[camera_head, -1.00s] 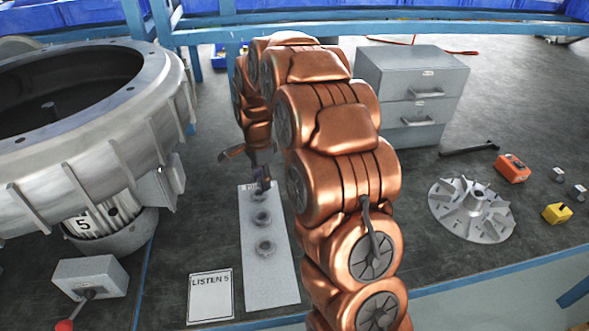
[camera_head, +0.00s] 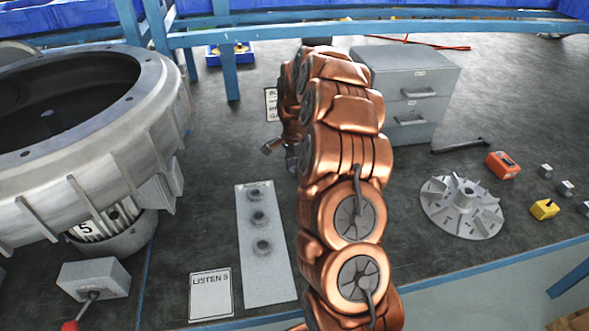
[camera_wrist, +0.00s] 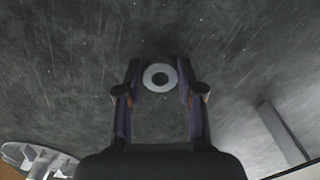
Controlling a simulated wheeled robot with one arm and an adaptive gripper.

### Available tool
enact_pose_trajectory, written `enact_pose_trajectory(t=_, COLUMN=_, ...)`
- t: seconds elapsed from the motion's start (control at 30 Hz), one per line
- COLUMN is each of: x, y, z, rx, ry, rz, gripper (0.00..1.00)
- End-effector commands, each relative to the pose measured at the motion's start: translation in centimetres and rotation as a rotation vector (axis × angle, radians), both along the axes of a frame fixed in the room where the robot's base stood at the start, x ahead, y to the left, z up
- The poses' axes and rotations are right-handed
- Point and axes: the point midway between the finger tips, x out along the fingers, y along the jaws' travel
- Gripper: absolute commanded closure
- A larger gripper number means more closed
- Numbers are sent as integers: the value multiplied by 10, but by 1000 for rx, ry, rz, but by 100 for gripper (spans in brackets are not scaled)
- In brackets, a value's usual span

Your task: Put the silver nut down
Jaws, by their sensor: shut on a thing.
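The silver nut (camera_wrist: 159,77) is a pale ring with a dark hole. In the wrist view it sits between the two fingertips of my gripper (camera_wrist: 159,84), which is shut on it. Dark bench surface shows behind it, and the gap to the bench is hard to judge. In the head view my gripper (camera_head: 278,152) is right of the far end of a grey plate (camera_head: 268,285), partly hidden behind my copper arm. The nut cannot be made out there. Three round metal pieces (camera_head: 258,218) stand in a row on the plate.
A large blower housing (camera_head: 95,150) fills the left. A "LISTEN 5" card (camera_head: 210,294) lies left of the plate. A drawer cabinet (camera_head: 405,90), an impeller (camera_head: 462,206) and an orange box (camera_head: 502,165) are at right. Bench between housing and plate is clear.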

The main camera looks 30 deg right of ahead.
Motion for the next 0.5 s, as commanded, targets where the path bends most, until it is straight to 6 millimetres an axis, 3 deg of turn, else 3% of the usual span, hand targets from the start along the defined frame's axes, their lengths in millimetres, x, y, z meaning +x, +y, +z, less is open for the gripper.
enact_pose_trajectory(t=0.13, x=-1, y=0, z=-15, rx=1, ry=3, rz=1, gripper=100)
enact_pose_trajectory(t=0.5, x=0, y=0, z=-19, rx=-1, ry=0, rz=0, gripper=100)
